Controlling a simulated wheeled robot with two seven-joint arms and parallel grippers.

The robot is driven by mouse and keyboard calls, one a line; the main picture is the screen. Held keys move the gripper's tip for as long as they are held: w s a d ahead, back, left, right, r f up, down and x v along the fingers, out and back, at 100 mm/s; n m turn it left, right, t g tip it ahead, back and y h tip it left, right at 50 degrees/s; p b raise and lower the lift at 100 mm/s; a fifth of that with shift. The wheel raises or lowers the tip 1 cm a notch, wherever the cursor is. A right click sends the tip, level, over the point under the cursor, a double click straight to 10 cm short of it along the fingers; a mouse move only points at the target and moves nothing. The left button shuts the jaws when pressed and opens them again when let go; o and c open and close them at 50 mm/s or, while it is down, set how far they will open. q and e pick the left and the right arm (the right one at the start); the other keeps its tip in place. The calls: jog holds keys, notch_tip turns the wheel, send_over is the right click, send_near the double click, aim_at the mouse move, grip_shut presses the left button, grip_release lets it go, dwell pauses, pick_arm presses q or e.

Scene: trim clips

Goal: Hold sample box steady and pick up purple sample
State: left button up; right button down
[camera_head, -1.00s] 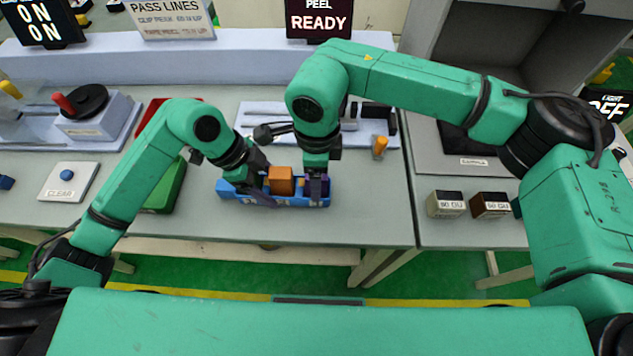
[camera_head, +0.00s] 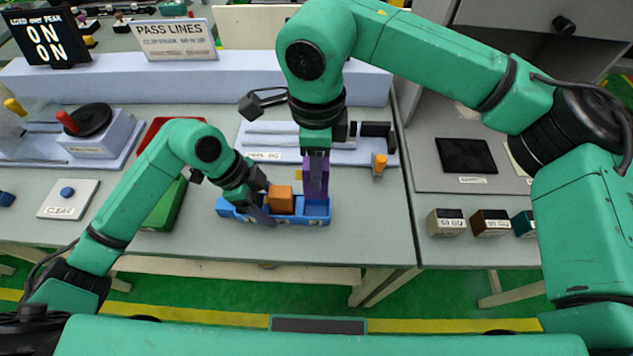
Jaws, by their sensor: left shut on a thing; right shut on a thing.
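The blue sample box (camera_head: 289,219) sits on the grey bench with separate compartments. An orange sample (camera_head: 281,199) stands in its middle compartment. My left gripper (camera_head: 262,210) is at the box's left part and is shut on the box. My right gripper (camera_head: 316,160) points straight down above the box's right compartment and is shut on the purple sample (camera_head: 317,187). The purple sample is upright, raised at the right compartment; whether its lower end is fully clear of the box is hard to tell. The left compartment is mostly hidden by my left gripper.
A green bin (camera_head: 165,205) and a red bin (camera_head: 158,131) stand left of the box. Small labelled blocks (camera_head: 446,222) stand on the right. Bench front is clear.

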pick_arm(q)
jog(key=o, duration=1.4)
jog(key=v, duration=1.2)
